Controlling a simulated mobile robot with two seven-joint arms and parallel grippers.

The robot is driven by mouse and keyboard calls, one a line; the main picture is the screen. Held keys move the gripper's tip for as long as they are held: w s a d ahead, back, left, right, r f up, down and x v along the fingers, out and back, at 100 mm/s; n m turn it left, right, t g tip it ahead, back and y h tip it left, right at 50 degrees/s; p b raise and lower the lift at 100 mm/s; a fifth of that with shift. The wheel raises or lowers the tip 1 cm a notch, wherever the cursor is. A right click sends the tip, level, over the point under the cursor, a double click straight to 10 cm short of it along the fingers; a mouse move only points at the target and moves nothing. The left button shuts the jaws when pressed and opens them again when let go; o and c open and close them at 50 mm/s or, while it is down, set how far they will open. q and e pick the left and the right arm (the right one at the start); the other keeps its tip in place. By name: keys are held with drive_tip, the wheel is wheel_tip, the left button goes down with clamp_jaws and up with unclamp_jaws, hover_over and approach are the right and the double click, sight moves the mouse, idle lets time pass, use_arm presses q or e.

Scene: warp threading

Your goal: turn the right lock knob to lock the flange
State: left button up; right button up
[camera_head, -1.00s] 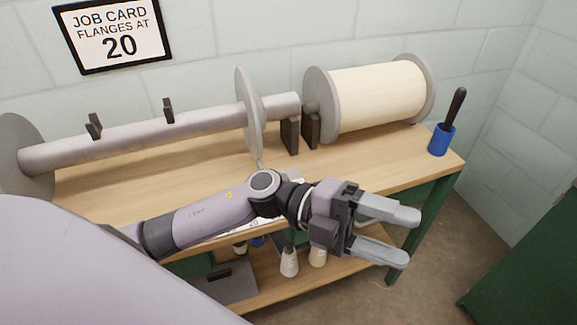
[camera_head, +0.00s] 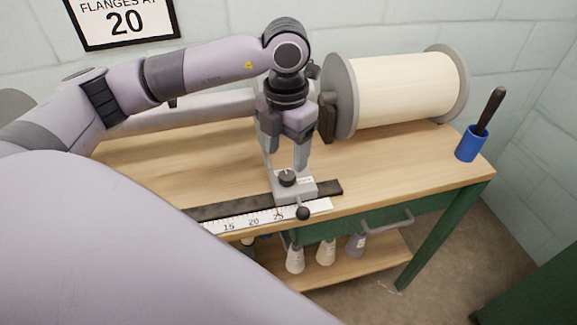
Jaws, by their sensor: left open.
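The dark lock knob (camera_head: 286,178) sits on top of a grey slide block (camera_head: 297,192) on the dark rail (camera_head: 235,206). A second round black knob (camera_head: 303,213) is at the block's front. My left gripper (camera_head: 286,165) points down with its two grey fingers apart, just above and behind the lock knob. I cannot tell whether a finger touches it. The flange disc is mostly hidden behind my gripper and arm. My right gripper is not in view.
A white scale (camera_head: 240,221) with printed numbers runs along the bench (camera_head: 390,165) front edge. A large cream-wound spool (camera_head: 405,88) stands behind right. A blue cup (camera_head: 471,144) with a dark-handled tool is at the right end. Bottles stand on the lower shelf.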

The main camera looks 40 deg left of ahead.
sight(287, 175)
use_arm(q)
drive_tip(key=shift+f, duration=2.7)
drive_tip(key=c, duration=1)
